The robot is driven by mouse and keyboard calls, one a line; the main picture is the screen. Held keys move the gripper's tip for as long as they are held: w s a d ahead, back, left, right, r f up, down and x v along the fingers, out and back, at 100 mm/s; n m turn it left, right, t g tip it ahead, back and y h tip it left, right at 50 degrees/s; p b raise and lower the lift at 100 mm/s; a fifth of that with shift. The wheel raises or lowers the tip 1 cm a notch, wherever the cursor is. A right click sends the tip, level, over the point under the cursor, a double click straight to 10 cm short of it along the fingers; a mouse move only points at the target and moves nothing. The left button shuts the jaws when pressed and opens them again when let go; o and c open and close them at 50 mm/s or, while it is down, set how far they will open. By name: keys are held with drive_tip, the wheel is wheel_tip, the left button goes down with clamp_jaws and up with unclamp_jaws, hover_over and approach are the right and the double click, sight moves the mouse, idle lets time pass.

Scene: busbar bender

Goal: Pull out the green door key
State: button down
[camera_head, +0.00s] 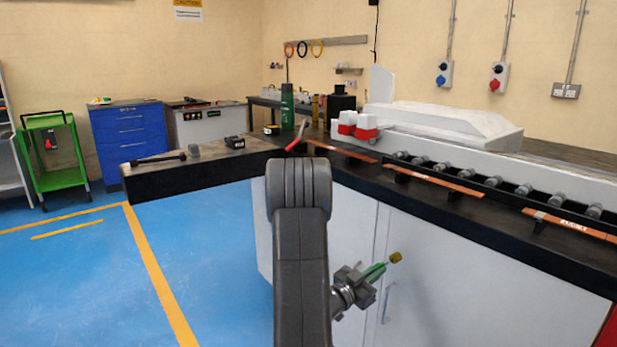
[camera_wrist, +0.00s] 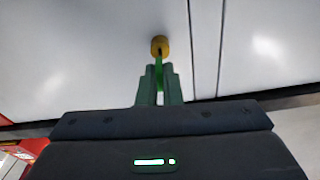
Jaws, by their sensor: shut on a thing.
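The green key (camera_wrist: 159,70) is between the green-tinted fingertips of my gripper (camera_wrist: 159,88), which is shut on it. The key's far end meets a round yellow-brass lock (camera_wrist: 159,46) on the white cabinet door; how deep it sits in the lock I cannot tell. In the head view my gripper (camera_head: 376,271) is at the front of the white cabinet, with the brass lock (camera_head: 396,257) just beyond its tips. The key there is mostly hidden between the fingers.
The white cabinet doors (camera_head: 345,225) stand below a black worktop (camera_head: 455,208), with a door handle (camera_head: 387,303) below the lock. Copper bars (camera_head: 440,181) and a green bottle (camera_head: 287,106) are on top. The blue floor at left is clear.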

drive_tip(key=shift+r+b+v, duration=0.15)
drive_tip(key=shift+b+v, duration=0.1)
drive_tip(key=shift+v, duration=1)
drive_tip(key=shift+r+b+v, duration=0.2)
drive_tip(key=shift+b+v, duration=0.05)
drive_tip(key=shift+v, duration=1)
